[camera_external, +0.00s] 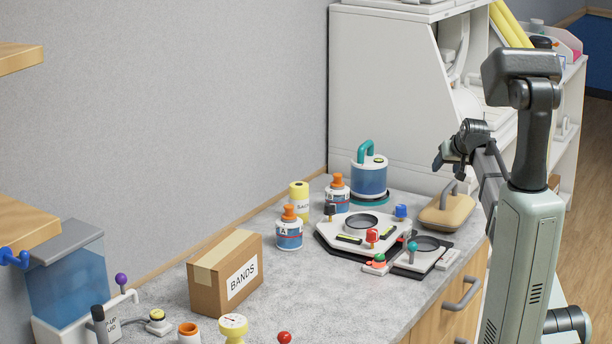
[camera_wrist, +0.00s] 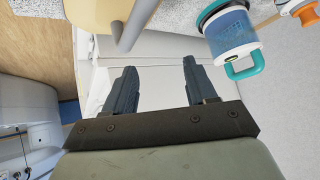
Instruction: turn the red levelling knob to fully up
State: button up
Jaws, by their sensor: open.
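A red knob (camera_external: 372,236) stands at the front edge of a white levelling platform (camera_external: 335,240) on the grey counter. The platform also carries a blue knob (camera_external: 401,211) at its right corner and a dark knob (camera_external: 329,210) at its back left. My gripper (camera_external: 438,160) is in the air to the right of and above the platform, well apart from the red knob. In the wrist view my gripper (camera_wrist: 158,68) is open, with nothing between its two dark fingers. The red knob is not visible in the wrist view.
A blue canister with a teal handle (camera_external: 369,178) stands behind the platform; it also shows in the wrist view (camera_wrist: 231,36). A tan handled block (camera_external: 447,214) lies right of the platform. A smaller device with a teal knob (camera_external: 412,246) sits close in front. A cardboard box (camera_external: 225,273) stands left.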

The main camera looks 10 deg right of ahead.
jog(key=s+a+r+n+y, duration=0.1)
jog(key=s+a+r+n, duration=0.15)
jog(key=a, duration=1.25)
jog(key=s+a+r+n+g+y, duration=0.15)
jog(key=s+a, duration=0.25)
jog(key=a, duration=1)
jog(key=s+a+r+n+y, duration=0.1)
jog(key=s+a+r+n, duration=0.25)
jog(key=a, duration=1.15)
jog(key=m+g+h, duration=0.5)
jog(key=m+h, duration=0.3)
jog(key=m, duration=1)
send_near(372, 231)
jog(key=x, duration=0.9)
jog(key=shift+a, duration=0.1)
